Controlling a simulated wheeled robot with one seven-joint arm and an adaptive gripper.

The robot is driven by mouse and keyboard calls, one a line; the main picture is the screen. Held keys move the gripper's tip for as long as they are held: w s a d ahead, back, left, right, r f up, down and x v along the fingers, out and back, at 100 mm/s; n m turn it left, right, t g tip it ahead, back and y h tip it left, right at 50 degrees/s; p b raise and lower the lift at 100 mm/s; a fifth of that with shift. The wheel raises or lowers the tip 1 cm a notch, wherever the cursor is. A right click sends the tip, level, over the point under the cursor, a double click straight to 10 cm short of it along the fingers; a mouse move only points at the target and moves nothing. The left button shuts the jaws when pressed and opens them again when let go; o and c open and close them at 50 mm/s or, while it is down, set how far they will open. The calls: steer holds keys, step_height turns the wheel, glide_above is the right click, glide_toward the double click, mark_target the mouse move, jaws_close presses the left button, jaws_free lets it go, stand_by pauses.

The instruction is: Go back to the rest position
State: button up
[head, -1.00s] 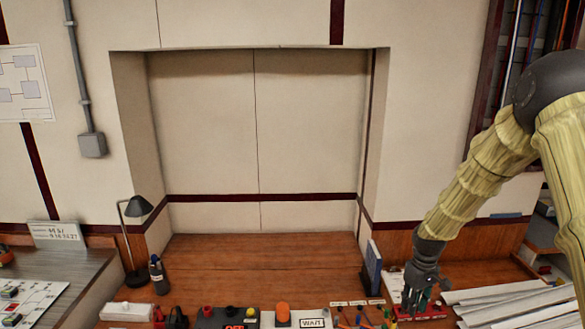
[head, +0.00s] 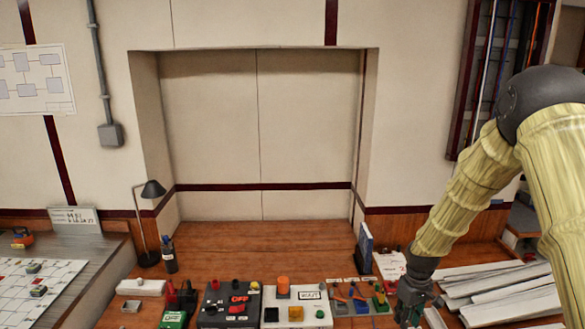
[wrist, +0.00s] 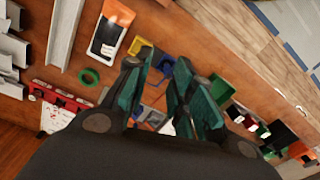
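My gripper (head: 411,302) hangs low over the right part of the wooden bench (head: 250,240), beside a blue panel with coloured levers (head: 358,298). In the wrist view my gripper (wrist: 162,62) shows two dark fingers with teal pads, standing apart with nothing held between them. Blue and yellow parts show beyond the gap. The tips look clear of these parts, though the exact height is hard to judge.
Long pale channels (head: 505,290) lie right of my gripper. A desk lamp (head: 146,220) and a bottle (head: 169,255) stand left. The bench's back middle is clear.

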steer(key=s+a+f+m+b, duration=0.1)
steer(key=s+a+f+b, duration=0.3)
steer(key=s+f, duration=0.95)
steer(key=s+a+f+m+b, duration=0.1)
steer(key=s+f, duration=0.4)
steer(key=s, duration=0.5)
steer(key=s+a+f+m+b, duration=0.1)
steer(key=s+a+f+b, duration=0.1)
steer(key=s+f, duration=0.4)
steer(key=s+a+f+m+b, duration=0.1)
steer(key=s+f, duration=0.4)
steer(key=s, duration=0.8)
steer(key=a+b, duration=0.1)
steer(key=a, duration=0.1)
steer(key=shift+s+a+f, duration=0.3)
steer(key=shift+s, duration=0.05)
